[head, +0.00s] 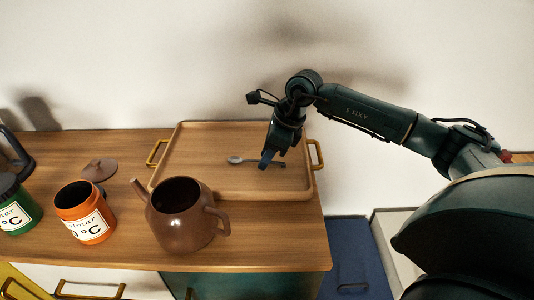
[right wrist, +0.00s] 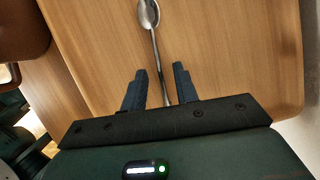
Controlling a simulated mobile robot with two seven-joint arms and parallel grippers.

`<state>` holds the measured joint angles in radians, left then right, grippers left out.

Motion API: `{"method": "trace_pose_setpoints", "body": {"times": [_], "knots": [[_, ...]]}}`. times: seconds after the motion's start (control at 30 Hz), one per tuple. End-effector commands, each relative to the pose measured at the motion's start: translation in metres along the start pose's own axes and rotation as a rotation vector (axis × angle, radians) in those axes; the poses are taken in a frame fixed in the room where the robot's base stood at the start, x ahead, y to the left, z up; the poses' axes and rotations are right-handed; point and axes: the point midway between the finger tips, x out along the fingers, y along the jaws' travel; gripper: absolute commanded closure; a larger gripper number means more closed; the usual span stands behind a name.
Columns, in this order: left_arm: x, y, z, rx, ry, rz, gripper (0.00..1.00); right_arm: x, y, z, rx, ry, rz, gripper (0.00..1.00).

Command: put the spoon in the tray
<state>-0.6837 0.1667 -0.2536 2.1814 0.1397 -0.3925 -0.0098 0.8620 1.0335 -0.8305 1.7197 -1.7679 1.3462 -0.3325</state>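The silver spoon (head: 236,160) lies in the wooden tray (head: 190,180), its bowl toward the left and its handle toward the right. In the right wrist view the spoon (right wrist: 149,14) rests on the tray's wooden floor (right wrist: 225,50). My right gripper (head: 268,160) is over the tray at the spoon's handle. In the right wrist view its two fingers (right wrist: 160,85) are apart, one on each side of the handle, with gaps beside it. The handle's far end is hidden by the gripper body. My left gripper is not in view.
A brown teapot (head: 178,230) stands in front of the tray. An orange canister (head: 82,205), a green canister (head: 18,215) and a brown lid (head: 99,169) are to the left. The cabinet top (head: 270,240) is clear at front right; a wall stands behind.

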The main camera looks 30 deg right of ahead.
Motion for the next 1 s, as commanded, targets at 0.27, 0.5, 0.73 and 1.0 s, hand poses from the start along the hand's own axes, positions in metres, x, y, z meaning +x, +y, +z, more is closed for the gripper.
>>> {"method": "trace_pose_setpoints", "body": {"times": [0.27,0.5,0.73,1.0], "knots": [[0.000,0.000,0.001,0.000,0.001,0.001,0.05,-0.026,-0.002,-0.001,-0.001,-0.001,-0.005,0.70],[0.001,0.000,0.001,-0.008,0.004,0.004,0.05,-0.081,-0.004,-0.003,0.000,-0.001,-0.004,0.70],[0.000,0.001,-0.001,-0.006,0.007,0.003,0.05,-0.119,-0.004,-0.003,0.000,-0.001,-0.002,0.70],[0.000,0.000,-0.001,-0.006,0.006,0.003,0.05,-0.131,-0.004,-0.003,0.000,0.001,0.000,0.70]]}}
